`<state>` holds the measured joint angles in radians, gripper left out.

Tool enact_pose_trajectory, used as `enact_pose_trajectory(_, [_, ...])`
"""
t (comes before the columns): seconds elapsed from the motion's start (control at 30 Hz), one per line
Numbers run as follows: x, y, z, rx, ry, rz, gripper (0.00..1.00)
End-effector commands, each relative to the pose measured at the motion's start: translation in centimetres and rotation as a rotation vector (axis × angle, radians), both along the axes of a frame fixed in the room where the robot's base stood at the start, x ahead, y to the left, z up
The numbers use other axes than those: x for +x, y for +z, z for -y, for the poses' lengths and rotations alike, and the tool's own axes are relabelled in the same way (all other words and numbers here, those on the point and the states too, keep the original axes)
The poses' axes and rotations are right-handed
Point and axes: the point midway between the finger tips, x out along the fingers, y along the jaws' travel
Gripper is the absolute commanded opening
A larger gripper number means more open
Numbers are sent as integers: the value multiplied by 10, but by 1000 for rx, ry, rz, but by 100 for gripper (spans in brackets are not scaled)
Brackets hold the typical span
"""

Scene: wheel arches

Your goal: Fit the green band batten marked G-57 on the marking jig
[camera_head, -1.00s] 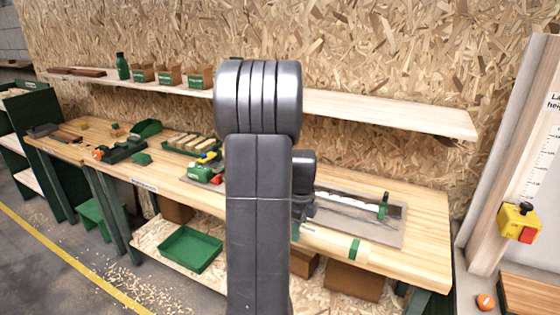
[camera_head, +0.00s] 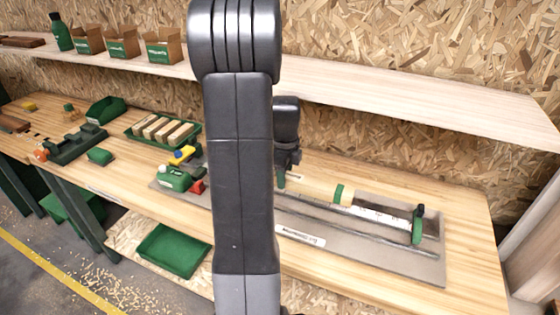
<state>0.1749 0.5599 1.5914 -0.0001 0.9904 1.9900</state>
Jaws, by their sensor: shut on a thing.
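The pale wooden batten (camera_head: 313,186) has a green band (camera_head: 340,194) near its right end. Its left part is hidden behind my arm, and I cannot read a G-57 mark. My gripper (camera_head: 282,178) is partly hidden by my arm and is shut on the batten. The marking jig (camera_head: 425,262) is a grey plate with long rails, a pale scale strip and an upright green and black stop (camera_head: 418,226) at its right end. The batten lies over the jig's back part, left of the stop and apart from it. I cannot tell whether it touches the jig.
Left of my arm are a green device with red and yellow parts (camera_head: 178,178) and a green tray of wooden blocks (camera_head: 143,123). A shelf (camera_head: 420,92) runs above the bench. The bench (camera_head: 468,230) is clear right of the jig.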

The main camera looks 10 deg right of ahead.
Motion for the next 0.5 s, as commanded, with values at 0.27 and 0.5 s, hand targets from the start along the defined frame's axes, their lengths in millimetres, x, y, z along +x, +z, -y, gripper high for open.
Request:
enact_pose_trajectory(0.27, [0,-3,0,0,0,0,14])
enact_pose_trajectory(0.5, [0,-19,0,0,0,0,14])
